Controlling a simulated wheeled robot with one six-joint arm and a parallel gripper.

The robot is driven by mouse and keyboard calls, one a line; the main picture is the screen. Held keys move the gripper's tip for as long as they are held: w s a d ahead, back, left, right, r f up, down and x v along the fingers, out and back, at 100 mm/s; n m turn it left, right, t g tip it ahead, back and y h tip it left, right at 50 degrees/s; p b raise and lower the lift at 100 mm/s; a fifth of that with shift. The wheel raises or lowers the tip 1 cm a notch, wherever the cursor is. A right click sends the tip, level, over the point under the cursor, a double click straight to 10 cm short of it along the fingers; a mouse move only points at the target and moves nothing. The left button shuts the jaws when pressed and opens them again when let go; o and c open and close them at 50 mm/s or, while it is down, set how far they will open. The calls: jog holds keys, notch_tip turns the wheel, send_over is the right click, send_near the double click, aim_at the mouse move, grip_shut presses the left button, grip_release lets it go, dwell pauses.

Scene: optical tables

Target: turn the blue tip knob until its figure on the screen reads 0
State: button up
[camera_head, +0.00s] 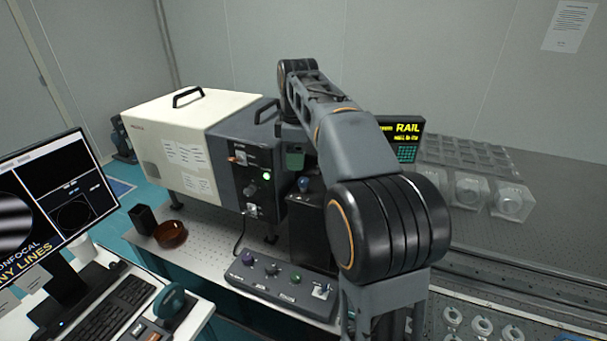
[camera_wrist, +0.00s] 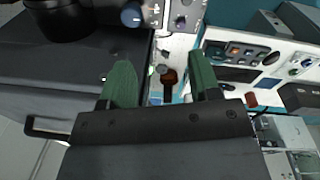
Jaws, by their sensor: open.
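A blue knob (camera_head: 304,184) stands on top of a black box (camera_head: 312,225) in front of the grey instrument. A blue round knob (camera_wrist: 131,14) also shows at the top of the wrist view, beyond the fingertips. My gripper (camera_wrist: 163,78) is open, its two green fingers apart with nothing held between them. In the head view my arm hides most of the gripper; a green part shows just above the blue knob. The monitor (camera_head: 28,258) at the left shows grey stripes and the words "CONFOCAL" and "NY LINES"; its small figures are too small to read.
A cream and grey instrument (camera_head: 165,143) stands behind. A brown bowl (camera_head: 171,234) and black cup (camera_head: 143,219) stand left. A yellow-lettered display (camera_head: 405,127) is behind my arm.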

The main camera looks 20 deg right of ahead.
aim_at(304, 180)
jog(key=w+d+r+n, duration=0.2)
jog(key=w+d+n, duration=0.1)
jog(key=w+n, duration=0.1)
jog(key=shift+g, duration=0.4)
jog(key=f, duration=0.8)
jog(key=f+b, duration=0.1)
jog(key=f, duration=0.4)
jog(key=shift+s+d, duration=0.15)
jog(key=shift+s, duration=0.1)
jog(key=shift+c, duration=0.5)
jog(key=c, duration=0.8)
jog(key=shift+m, duration=0.4)
